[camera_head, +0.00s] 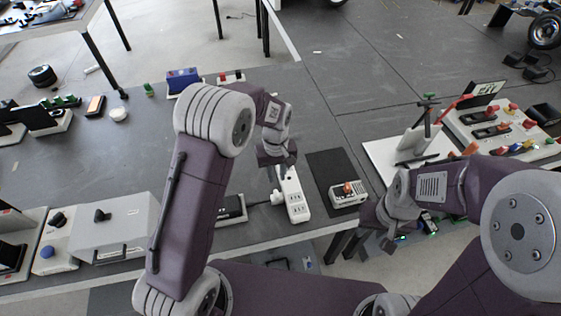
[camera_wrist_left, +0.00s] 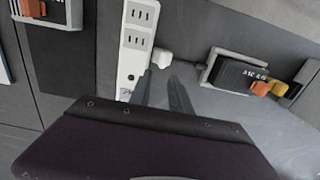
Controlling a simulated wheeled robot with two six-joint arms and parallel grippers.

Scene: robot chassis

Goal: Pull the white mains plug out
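The white power strip (camera_head: 295,204) lies near the table's front edge, with rows of dark sockets. It also shows in the left wrist view (camera_wrist_left: 138,42). The white mains plug (camera_head: 277,197) sits against the strip's left side, its cord running left. In the left wrist view the plug (camera_wrist_left: 162,57) is at the strip's right side, just beyond my fingertips. My left gripper (camera_head: 281,162) is above the strip's far end. In the wrist view its two fingers (camera_wrist_left: 160,80) are apart with nothing between them. My right gripper (camera_head: 379,224) is away to the right; its fingers are unclear.
A dark panel with orange and yellow connectors (camera_wrist_left: 245,80) stands beside the plug. A switch box with an orange part (camera_head: 348,193) sits on a black mat (camera_head: 330,165) right of the strip. A grey lidded box (camera_head: 115,226) stands at left.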

